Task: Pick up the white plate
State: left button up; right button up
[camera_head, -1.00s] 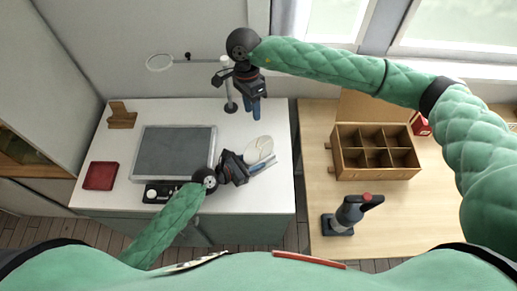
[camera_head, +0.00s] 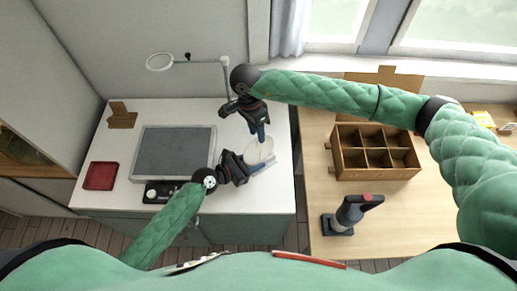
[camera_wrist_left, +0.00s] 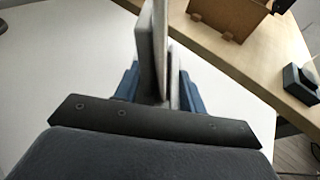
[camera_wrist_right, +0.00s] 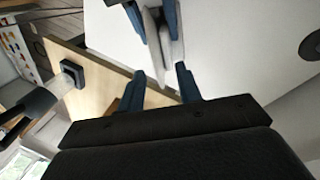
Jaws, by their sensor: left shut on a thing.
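The white plate (camera_head: 259,149) is held tilted above the right part of the white worktop. My left gripper (camera_head: 246,172) is shut on its lower edge. In the left wrist view, the plate (camera_wrist_left: 153,45) rises nearly edge-on between the blue fingers (camera_wrist_left: 158,85). My right gripper (camera_head: 262,136) hangs just above the plate, pointing down. In the right wrist view, its blue fingers (camera_wrist_right: 161,80) are apart, and the plate (camera_wrist_right: 153,30) shows edge-on beyond them, between the left gripper's fingers. Whether the right fingers touch it cannot be told.
A grey screen-like panel (camera_head: 173,151), a red tray (camera_head: 101,176) and a magnifier lamp (camera_head: 160,62) are on the worktop (camera_head: 120,145). On the wooden table to the right stand a compartment box (camera_head: 376,174) and a dark handheld tool (camera_head: 348,214).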

jog(key=shift+x, duration=1.55)
grip_shut()
jog(key=shift+r, duration=0.15)
notch_tip(320, 180, up, 10)
jog(key=shift+f, duration=0.1)
pick_arm(q)
jog(key=o, duration=0.8)
jog(key=shift+o, duration=0.2)
jog(key=shift+a, duration=0.1)
